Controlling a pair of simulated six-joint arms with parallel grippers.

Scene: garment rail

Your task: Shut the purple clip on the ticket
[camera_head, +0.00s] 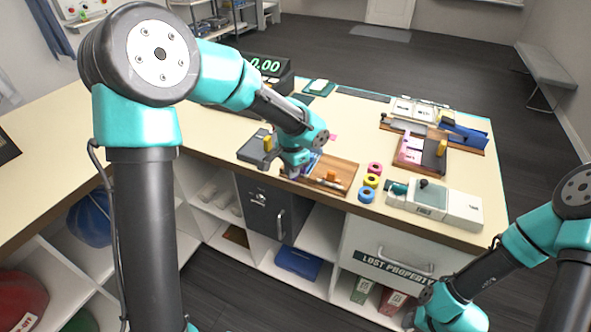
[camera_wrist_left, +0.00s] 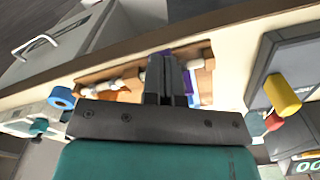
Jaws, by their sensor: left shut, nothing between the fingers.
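My left gripper (camera_head: 290,174) is at the left end of a small wooden board (camera_head: 348,172) on the counter. In the left wrist view its fingers (camera_wrist_left: 172,92) are together and empty. A purple piece (camera_wrist_left: 188,54), which looks like the clip, shows behind and beside the fingers over the board (camera_wrist_left: 208,62). In the head view a bit of purple (camera_head: 314,160) shows beside the gripper. The fingers hide much of it, so I cannot tell if the clip is open or shut, or whether they touch it. I cannot make out the ticket clearly. My right gripper is out of frame.
Yellow, pink and blue rings (camera_head: 366,194) lie right of the board, with a white device (camera_head: 434,201) beyond. A dark grey box with a yellow knob (camera_head: 267,144) stands left of my left gripper. A tray with a pink card (camera_head: 411,149) lies farther right. The counter's front edge is close.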

